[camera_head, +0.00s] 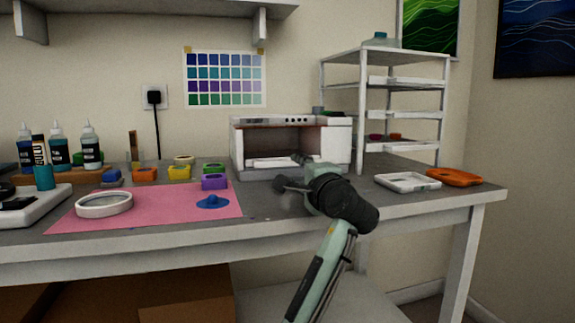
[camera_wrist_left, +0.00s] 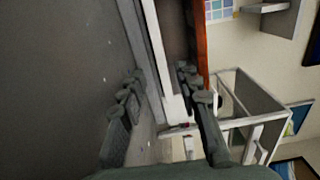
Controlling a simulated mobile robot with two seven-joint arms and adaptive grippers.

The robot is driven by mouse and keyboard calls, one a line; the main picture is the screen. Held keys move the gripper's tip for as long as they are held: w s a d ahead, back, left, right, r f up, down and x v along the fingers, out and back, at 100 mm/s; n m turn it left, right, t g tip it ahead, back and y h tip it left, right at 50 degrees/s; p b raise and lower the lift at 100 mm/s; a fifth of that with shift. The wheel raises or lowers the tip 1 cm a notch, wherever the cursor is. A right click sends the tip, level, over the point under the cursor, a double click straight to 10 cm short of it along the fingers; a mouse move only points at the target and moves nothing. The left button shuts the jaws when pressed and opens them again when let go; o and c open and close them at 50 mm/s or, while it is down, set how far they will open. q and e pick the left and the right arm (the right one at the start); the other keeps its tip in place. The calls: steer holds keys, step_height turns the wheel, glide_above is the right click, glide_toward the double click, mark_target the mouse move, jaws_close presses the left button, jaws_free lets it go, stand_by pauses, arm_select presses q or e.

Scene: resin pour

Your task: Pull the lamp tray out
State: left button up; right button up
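The white curing lamp (camera_head: 335,142) stands on the bench with its front open. The white lamp tray (camera_head: 266,162) lies inside, low in the opening, its front edge showing. My left gripper (camera_head: 289,171) is at the right part of the opening, its fingers spread one above the other. In the left wrist view, turned sideways, the open fingers (camera_wrist_left: 158,80) lie on either side of the tray's white front strip (camera_wrist_left: 155,42). I cannot tell whether either finger touches it. My gripper and arm hide the lamp's lower right front. My right gripper is not in view.
A pink mat (camera_head: 150,212) with a white ring and a blue piece lies left of the lamp. Small coloured molds (camera_head: 180,172) stand behind it. A shelf rack (camera_head: 362,110) stands right of the lamp. White (camera_head: 408,182) and orange (camera_head: 455,177) trays lie at the right.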

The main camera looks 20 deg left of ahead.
mark_target(289, 164)
arm_select(q)
steer(key=x, duration=0.6)
steer(key=shift+w+a, duration=0.15)
jaws_close()
